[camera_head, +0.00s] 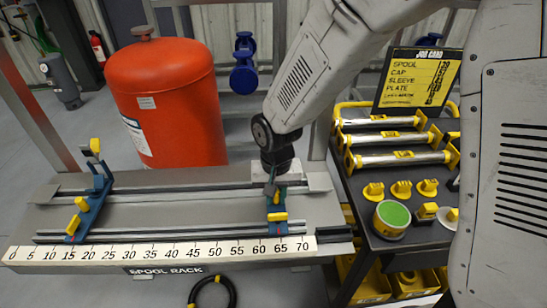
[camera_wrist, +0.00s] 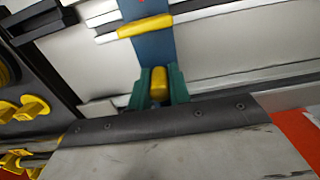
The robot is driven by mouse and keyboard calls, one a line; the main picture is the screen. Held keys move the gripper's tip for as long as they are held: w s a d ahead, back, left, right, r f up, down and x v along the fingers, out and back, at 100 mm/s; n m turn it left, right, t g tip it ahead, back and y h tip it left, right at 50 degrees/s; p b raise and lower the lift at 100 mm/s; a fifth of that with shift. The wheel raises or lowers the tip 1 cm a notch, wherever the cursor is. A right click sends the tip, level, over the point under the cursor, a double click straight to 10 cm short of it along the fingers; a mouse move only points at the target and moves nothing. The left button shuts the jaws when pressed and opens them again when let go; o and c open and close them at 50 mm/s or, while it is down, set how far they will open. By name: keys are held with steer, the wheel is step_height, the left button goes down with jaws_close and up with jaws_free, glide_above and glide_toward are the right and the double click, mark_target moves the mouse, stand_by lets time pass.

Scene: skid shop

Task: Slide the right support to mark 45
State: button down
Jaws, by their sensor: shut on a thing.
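The right support (camera_head: 276,226), blue with yellow parts, stands across the rails of the spool rack. Its front foot is near mark 65 on the white scale (camera_head: 160,251), which runs from 0 to 70. My gripper (camera_head: 271,181) is at the back end of this support, partly hidden by the wrist in the head view. In the wrist view my teal fingers (camera_wrist: 158,88) are shut on the support's yellow grip (camera_wrist: 159,82). Mark 45 is to the left along the scale. The left support (camera_head: 89,203) stands near mark 15.
The rails (camera_head: 170,232) between the two supports look clear. A red tank (camera_head: 175,100) stands behind the rack. A dark cart (camera_head: 420,170) with spools, caps and a green-topped part (camera_head: 393,216) is at the right. A black ring (camera_head: 229,290) is at the front.

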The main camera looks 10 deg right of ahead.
steer(key=shift+w+a, duration=0.1)
steer(key=shift+a, duration=1.65)
steer(key=shift+w+a, duration=0.1)
steer(key=shift+a, duration=1.75)
steer(key=shift+a, duration=1.8)
steer(key=shift+w+a, duration=0.1)
steer(key=shift+a, duration=1.7)
